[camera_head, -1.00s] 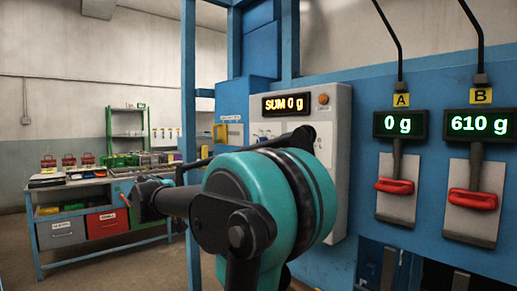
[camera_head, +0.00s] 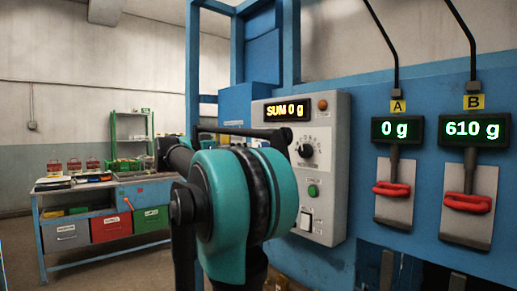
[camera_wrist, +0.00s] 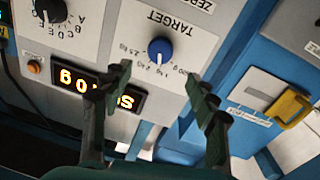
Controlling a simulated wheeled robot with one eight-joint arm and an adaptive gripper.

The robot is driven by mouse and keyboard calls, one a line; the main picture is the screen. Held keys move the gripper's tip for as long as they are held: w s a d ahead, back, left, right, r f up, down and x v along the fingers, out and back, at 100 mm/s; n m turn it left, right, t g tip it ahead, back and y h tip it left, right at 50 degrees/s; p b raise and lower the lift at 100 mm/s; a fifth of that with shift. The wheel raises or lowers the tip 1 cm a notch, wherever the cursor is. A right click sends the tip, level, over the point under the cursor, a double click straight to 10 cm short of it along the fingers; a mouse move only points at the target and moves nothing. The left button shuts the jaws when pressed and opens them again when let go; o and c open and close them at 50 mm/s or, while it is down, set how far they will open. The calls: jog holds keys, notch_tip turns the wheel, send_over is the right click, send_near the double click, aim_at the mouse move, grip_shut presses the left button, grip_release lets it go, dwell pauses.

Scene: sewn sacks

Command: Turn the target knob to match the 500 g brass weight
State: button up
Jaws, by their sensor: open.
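The blue target knob (camera_wrist: 160,50) sits on the grey control panel (camera_head: 335,205), under the upside-down word TARGET in the wrist view. Small weight labels ring its lower side; they are hard to read. A pale mark shows on the knob's lower edge. My gripper (camera_wrist: 152,84) is open and empty, its fingers apart below the knob in the picture, not touching it. My arm hides the target knob in the head view. No brass weight can be made out.
A black selector knob (camera_head: 306,151) and a green button (camera_head: 312,190) are on the panel. Right are display A (camera_head: 397,130) at 0 g and display B (camera_head: 474,130) at 610 g, above red handles. A yellow handle (camera_wrist: 290,106) is beside the panel. A workbench (camera_head: 110,260) stands left.

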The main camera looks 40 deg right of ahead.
jog(key=d, duration=0.8)
jog(key=shift+d, duration=0.4)
jog(key=c, duration=1.2)
jog(key=shift+o, duration=0.2)
jog(key=shift+n, duration=0.4)
jog(key=shift+w+f+n+h, duration=0.1)
jog(key=shift+n+h, duration=0.05)
jog(key=shift+n, duration=1.65)
jog(key=shift+f+n+h, duration=0.1)
jog(key=shift+n+h, duration=0.05)
jog(key=shift+n, duration=1.65)
